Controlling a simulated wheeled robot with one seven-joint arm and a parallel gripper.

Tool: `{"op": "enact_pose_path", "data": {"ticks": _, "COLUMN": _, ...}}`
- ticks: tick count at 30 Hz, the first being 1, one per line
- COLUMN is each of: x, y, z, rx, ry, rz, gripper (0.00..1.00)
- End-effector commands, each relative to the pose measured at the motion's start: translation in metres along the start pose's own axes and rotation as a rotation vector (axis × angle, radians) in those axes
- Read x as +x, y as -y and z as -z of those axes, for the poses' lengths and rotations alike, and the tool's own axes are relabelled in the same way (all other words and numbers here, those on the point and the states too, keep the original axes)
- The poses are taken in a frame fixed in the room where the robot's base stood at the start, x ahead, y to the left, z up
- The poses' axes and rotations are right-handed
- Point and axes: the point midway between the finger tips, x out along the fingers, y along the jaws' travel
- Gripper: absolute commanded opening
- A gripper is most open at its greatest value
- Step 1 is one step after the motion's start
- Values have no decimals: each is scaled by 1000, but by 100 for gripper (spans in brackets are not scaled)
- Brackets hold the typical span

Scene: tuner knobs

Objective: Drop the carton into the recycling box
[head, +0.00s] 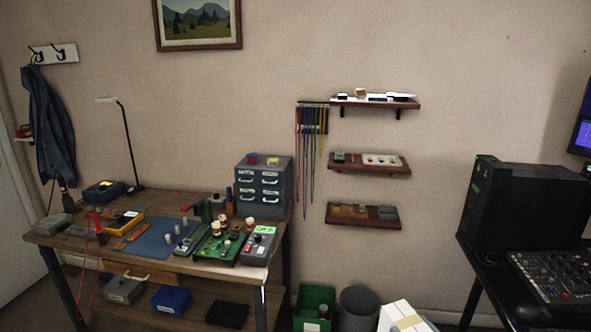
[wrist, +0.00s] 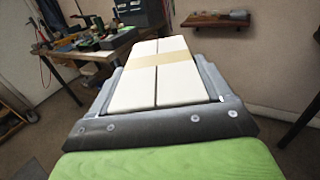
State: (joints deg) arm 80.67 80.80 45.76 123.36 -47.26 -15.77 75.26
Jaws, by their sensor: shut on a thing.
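A white carton (head: 398,318) with a tan tape band shows at the bottom edge of the head view, partly cut off. In the wrist view the carton (wrist: 158,88) lies between the two grey fingers of my gripper (wrist: 160,70), which is shut on it. The gripper is not clearly visible in the head view. A green box (head: 314,306), likely the recycling box, stands on the floor to the left of the carton in the head view, with something small inside. The carton is apart from it in the picture. No clear recycling mark is readable on it.
A dark round bin (head: 358,306) stands between the green box and the carton in the picture. A cluttered workbench (head: 150,203) is at left. A desk with a black computer tower (head: 520,205) is at right. Wall shelves (head: 364,215) hang above the bins.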

Motion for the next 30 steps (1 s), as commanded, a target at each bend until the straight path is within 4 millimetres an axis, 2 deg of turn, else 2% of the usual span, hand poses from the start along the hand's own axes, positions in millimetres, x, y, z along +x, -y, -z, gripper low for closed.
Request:
{"op": "enact_pose_path", "data": {"ticks": 1, "x": 4, "y": -29, "z": -5, "rx": 2, "ry": -1, "rz": -112, "gripper": 47}}
{"op": "enact_pose_path", "data": {"ticks": 3, "x": 3, "y": -68, "z": -6, "rx": 2, "ry": -1, "rz": -269, "gripper": 47}}
{"op": "enact_pose_path", "data": {"ticks": 6, "x": -6, "y": -114, "z": -6, "rx": 0, "ry": -1, "rz": -462, "gripper": 47}}
{"op": "enact_pose_path", "data": {"ticks": 10, "x": -18, "y": -148, "z": -7, "rx": 0, "ry": 0, "rz": -613, "gripper": 47}}
{"op": "enact_pose_path", "data": {"ticks": 14, "x": -23, "y": -157, "z": -6, "rx": -1, "ry": 0, "rz": -657, "gripper": 47}}
{"op": "enact_pose_path", "data": {"ticks": 30, "x": -23, "y": -156, "z": -6, "rx": -1, "ry": 1, "rz": -654, "gripper": 47}}
